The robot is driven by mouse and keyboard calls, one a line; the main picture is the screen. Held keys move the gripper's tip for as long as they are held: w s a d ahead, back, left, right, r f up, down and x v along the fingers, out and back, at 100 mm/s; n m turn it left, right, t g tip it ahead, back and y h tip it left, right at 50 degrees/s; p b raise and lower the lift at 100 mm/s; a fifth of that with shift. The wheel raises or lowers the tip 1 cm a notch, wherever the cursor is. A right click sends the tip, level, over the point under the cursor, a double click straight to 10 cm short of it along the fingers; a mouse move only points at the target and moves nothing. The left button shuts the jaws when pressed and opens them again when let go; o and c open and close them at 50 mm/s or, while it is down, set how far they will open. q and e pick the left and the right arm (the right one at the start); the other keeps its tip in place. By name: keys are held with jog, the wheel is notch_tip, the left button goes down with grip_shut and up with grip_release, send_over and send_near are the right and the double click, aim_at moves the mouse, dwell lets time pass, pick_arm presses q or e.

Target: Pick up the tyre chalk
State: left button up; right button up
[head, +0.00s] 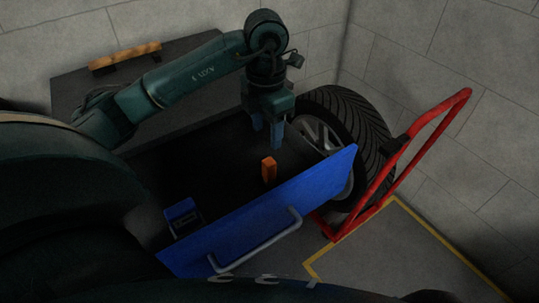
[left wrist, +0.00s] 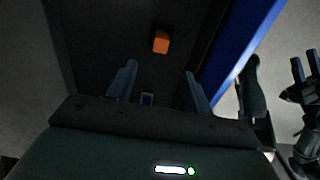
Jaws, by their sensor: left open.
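An orange block (head: 268,169), which I take to be the tyre chalk, stands upright in the dark open drawer (head: 225,170), near its blue front. It also shows in the left wrist view (left wrist: 161,42), beyond the fingertips. My left gripper (head: 267,137) points down over the drawer, above and slightly behind the block. Its fingers (left wrist: 160,78) are apart with nothing held between them. My right gripper (left wrist: 305,70) shows only at the right edge of the left wrist view, its fingers apart and empty.
A small blue box (head: 182,217) lies in the drawer's near left corner. The blue drawer front (head: 280,215) has a grey handle (head: 262,243). A tyre (head: 350,125) and a red-framed trolley (head: 432,120) stand close on the right. A wooden-handled object (head: 125,56) lies on the cabinet top behind.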

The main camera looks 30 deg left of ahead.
aim_at(269, 162)
pick_arm(q)
notch_tip(269, 162, down, 7)
jog(key=shift+f, duration=0.1)
jog(key=shift+w+d+f, duration=0.1)
jog(key=shift+f, duration=1.4)
jog(key=shift+w+d+f, duration=0.1)
jog(key=shift+f, duration=1.35)
jog(key=shift+c, duration=0.2)
jog(key=shift+a, duration=0.1)
jog(key=c, duration=1)
